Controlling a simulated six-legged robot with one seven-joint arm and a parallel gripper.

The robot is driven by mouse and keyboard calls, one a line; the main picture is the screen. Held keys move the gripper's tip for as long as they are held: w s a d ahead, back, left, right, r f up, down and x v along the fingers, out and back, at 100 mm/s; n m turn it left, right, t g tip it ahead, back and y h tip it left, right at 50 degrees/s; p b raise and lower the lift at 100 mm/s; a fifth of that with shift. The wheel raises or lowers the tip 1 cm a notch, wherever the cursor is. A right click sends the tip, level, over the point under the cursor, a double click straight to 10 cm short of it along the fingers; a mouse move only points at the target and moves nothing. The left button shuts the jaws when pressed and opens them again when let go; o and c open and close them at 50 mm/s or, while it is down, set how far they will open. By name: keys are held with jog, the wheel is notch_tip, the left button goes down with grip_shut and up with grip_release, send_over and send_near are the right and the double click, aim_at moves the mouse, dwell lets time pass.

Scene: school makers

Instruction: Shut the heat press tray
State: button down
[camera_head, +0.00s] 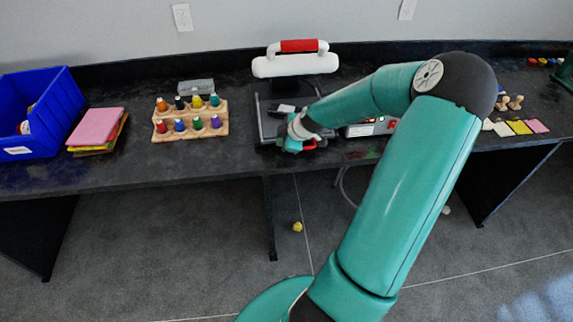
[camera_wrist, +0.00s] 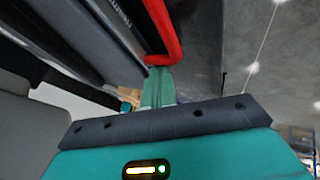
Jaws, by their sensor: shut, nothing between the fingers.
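The heat press (camera_head: 293,66) stands at the back of the black table, with a white upper part and a red grip on top. Its dark grey tray (camera_head: 264,126) lies in front of and below it, out toward the table's front edge. In the wrist view the tray's red handle (camera_wrist: 168,32) is a bent bar beside the grey tray edge (camera_wrist: 85,35). My gripper (camera_head: 292,147) is shut and empty at the tray's front, by the red handle. Its teal fingers show close to the handle's end in the wrist view (camera_wrist: 158,88); contact is unclear. My arm hides the tray's right side.
A control box with red buttons (camera_head: 375,126) sits right of the tray, partly behind my arm. A wooden rack of coloured bottles (camera_head: 190,130), stacked coloured cloths (camera_head: 96,128) and a blue bin (camera_head: 38,115) stand left. Coloured swatches (camera_head: 520,127) lie right. Floor in front is mostly open.

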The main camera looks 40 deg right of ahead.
jog(key=w+d, duration=0.1)
jog(key=w, duration=0.1)
jog(key=w+d, duration=0.1)
jog(key=shift+w+d, duration=0.3)
jog(key=shift+w, duration=0.05)
jog(key=shift+w+d, duration=0.1)
jog(key=shift+w+r, duration=0.1)
jog(key=shift+w, duration=0.05)
